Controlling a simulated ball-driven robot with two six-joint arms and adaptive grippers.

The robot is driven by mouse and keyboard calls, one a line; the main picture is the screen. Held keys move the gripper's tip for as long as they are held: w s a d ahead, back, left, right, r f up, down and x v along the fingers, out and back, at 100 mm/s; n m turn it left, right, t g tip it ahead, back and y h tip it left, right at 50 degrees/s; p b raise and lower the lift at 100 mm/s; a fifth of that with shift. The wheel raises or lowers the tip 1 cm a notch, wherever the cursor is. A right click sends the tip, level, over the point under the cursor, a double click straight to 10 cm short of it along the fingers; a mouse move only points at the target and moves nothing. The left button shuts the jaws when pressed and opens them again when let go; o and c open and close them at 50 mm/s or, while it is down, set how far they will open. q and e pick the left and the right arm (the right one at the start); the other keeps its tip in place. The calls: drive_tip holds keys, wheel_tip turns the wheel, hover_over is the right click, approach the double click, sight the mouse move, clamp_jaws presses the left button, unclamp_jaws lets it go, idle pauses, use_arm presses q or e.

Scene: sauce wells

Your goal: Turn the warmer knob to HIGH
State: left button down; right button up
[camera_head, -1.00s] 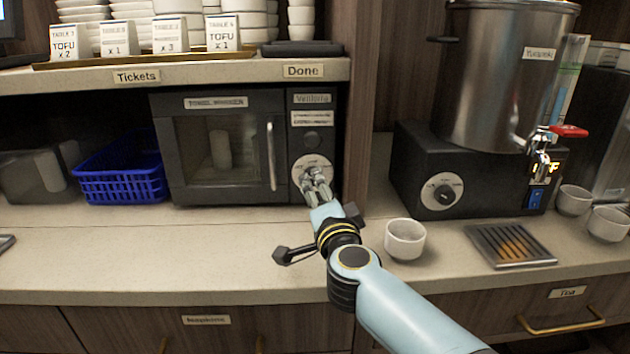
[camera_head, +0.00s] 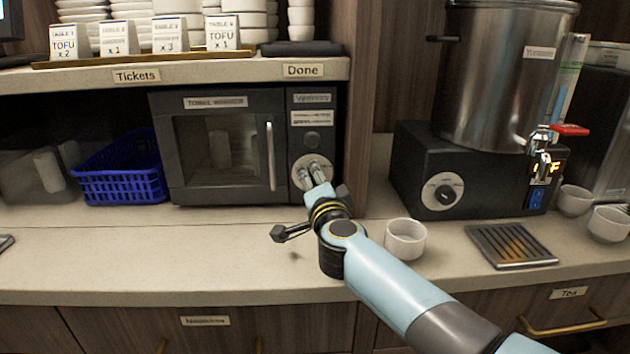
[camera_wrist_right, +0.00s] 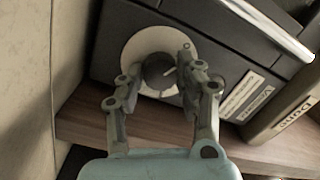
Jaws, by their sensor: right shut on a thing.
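The towel warmer (camera_head: 222,145) is a dark box with a glass door and a bar handle, under the shelf. Its round pale dial plate (camera_head: 300,160) is low on the right-hand panel. My right gripper (camera_head: 314,172) reaches the dial and largely hides the knob in the head view. In the right wrist view, the dark round knob (camera_wrist_right: 157,73) sits on the pale plate, with a light pointer mark on it. My right gripper's fingers (camera_wrist_right: 157,66) are on either side of the knob, shut on it. The dial lettering is too small to read. My left gripper is not in view.
A blue basket (camera_head: 120,185) stands left of the warmer. A white cup (camera_head: 405,238) is on the counter near my right arm. A black base with another knob (camera_head: 444,195) carries the metal urn (camera_head: 495,80) at right.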

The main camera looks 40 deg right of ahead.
drive_tip(key=shift+c, duration=1.3)
